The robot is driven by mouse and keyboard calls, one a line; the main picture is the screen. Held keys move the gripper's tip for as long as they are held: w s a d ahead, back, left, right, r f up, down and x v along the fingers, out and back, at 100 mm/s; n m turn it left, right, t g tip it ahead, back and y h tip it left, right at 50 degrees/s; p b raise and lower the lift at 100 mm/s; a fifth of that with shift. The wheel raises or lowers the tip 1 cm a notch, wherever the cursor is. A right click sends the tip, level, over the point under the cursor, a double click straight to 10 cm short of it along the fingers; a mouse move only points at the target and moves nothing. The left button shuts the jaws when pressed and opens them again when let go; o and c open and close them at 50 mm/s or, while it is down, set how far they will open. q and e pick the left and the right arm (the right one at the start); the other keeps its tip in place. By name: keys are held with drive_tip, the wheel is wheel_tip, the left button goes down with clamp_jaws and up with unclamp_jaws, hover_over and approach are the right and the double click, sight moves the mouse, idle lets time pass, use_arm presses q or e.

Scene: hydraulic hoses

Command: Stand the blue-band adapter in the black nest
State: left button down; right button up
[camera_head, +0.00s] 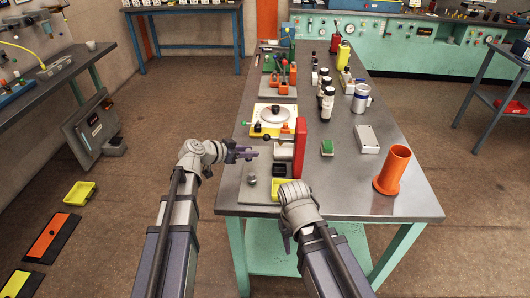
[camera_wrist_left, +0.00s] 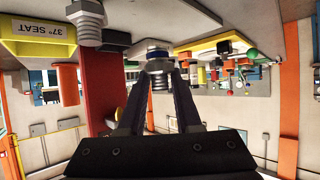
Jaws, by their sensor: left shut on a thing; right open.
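My left gripper (camera_head: 247,153) is shut on the blue-band adapter (camera_wrist_left: 158,62), a threaded metal fitting with a blue ring, in the left wrist view. The gripper holds it above the left part of the bench, apart from the surface. The black nest (camera_head: 279,169) is a small dark block to the right of and nearer than this gripper, beside the yellow tray (camera_head: 283,185).
A silver fitting (camera_head: 251,180) stands on the plate near the nest; it looms close in the wrist view (camera_wrist_left: 88,18). An orange cylinder (camera_head: 393,170) stands at right.

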use_arm(q)
drive_tip(key=shift+s+a+f, duration=0.15)
drive_tip(key=shift+s+f, duration=0.05)
drive_tip(key=shift+a, duration=0.1)
drive_tip(key=shift+d, duration=0.25)
drive_tip(key=shift+d+f+b, duration=0.15)
drive_tip(key=shift+d, duration=1.55)
drive_tip(key=shift+d+f+b, duration=0.2)
drive_tip(key=shift+d, duration=1.55)
drive_tip(key=shift+d+f+b, duration=0.15)
drive_tip(key=shift+d, duration=1.55)
drive_tip(key=shift+d+f, duration=0.15)
drive_tip(key=shift+d, duration=0.1)
drive_tip(key=shift+a+f+b, duration=0.1)
drive_tip(key=shift+f+b, duration=1)
drive_tip(key=shift+b, duration=0.15)
